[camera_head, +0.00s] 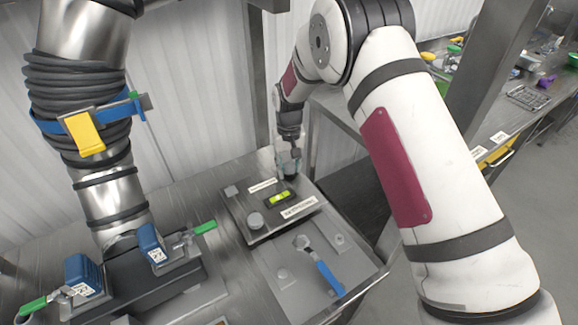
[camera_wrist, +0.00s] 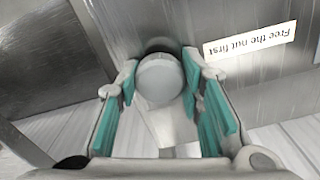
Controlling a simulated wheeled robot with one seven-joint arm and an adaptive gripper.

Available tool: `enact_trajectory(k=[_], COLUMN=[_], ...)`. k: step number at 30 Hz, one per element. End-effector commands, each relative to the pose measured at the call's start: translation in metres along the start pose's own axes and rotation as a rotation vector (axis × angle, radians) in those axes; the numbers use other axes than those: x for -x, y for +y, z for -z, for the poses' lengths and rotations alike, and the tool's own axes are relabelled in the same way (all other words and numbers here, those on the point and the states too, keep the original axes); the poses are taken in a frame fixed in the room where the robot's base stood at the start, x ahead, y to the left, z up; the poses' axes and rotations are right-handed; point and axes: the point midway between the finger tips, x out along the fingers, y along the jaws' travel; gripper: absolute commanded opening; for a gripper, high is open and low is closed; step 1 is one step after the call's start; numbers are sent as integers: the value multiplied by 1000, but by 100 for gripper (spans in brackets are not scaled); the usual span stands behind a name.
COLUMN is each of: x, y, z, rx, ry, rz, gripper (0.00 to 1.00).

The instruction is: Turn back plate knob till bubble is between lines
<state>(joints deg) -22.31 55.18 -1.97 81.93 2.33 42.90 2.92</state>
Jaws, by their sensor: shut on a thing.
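A grey plate (camera_head: 240,205) lies on the bench and carries a small level with a yellow-green vial (camera_head: 280,198). The bubble and its lines are too small to read. My gripper (camera_head: 289,160) is at the plate's back right corner, pointing down. In the wrist view, a round pale grey knob (camera_wrist: 158,80) sits between the teal finger pads, and the gripper is shut on it. The fingers hide this back knob in the head view. Another round grey knob (camera_head: 255,220) stands uncovered at the plate's front left.
A label reading "Free the nut first" (camera_wrist: 250,42) is on the plate. A blue-handled wrench (camera_head: 328,278) lies on a grey tray in front. Blue valves with green handles (camera_head: 152,245) and a wrapped pipe (camera_head: 75,90) stand at left.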

Motion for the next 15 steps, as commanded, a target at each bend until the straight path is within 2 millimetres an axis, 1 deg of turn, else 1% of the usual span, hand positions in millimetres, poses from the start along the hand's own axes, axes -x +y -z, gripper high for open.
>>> enact_trajectory(k=[5,15], x=[-1,-1], y=[0,0], z=[1,1], rx=[-134,-455], ry=[-1,-1], rz=[0,0], gripper=[6,6])
